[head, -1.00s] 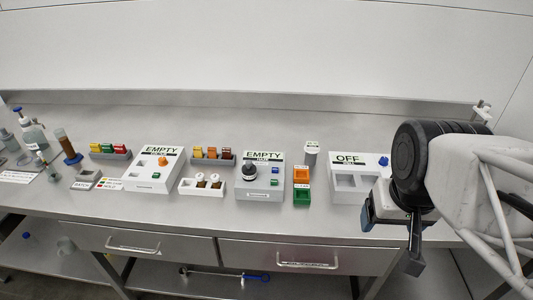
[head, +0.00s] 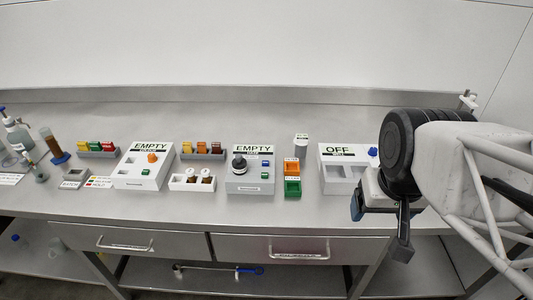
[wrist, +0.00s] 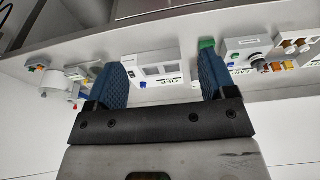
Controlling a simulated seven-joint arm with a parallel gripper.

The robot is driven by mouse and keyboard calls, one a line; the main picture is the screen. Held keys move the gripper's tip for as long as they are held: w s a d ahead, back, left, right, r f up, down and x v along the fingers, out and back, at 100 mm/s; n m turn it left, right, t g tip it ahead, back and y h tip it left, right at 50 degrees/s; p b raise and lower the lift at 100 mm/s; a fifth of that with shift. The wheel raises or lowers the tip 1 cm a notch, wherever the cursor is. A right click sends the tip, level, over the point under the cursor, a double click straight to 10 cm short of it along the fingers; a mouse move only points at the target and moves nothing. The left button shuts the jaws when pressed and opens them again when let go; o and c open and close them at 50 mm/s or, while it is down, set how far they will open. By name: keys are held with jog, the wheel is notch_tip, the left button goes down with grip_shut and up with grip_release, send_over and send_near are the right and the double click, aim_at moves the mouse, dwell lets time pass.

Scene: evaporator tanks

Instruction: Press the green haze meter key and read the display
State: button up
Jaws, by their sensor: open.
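The haze meter (head: 234,186) is a grey box in the middle of the bench in the head view. Its display (head: 253,149) reads EMPTY. A black-capped round part (head: 239,163) sits at its left. A small blue key (head: 265,163) is at the right, with the small green key (head: 264,177) below it. My gripper (head: 380,226) is open and empty, well right of the meter and in front of the OFF box. In the wrist view, my gripper (wrist: 163,82) has its blue fingers spread apart, and the meter (wrist: 235,45) shows upside down beyond the right finger.
The white OFF box (head: 336,179) lies further right. A white box with another EMPTY display (head: 145,175) and a vial rack (head: 192,182) stand left. The bench front is clear.

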grip_shut()
dwell(1.5)
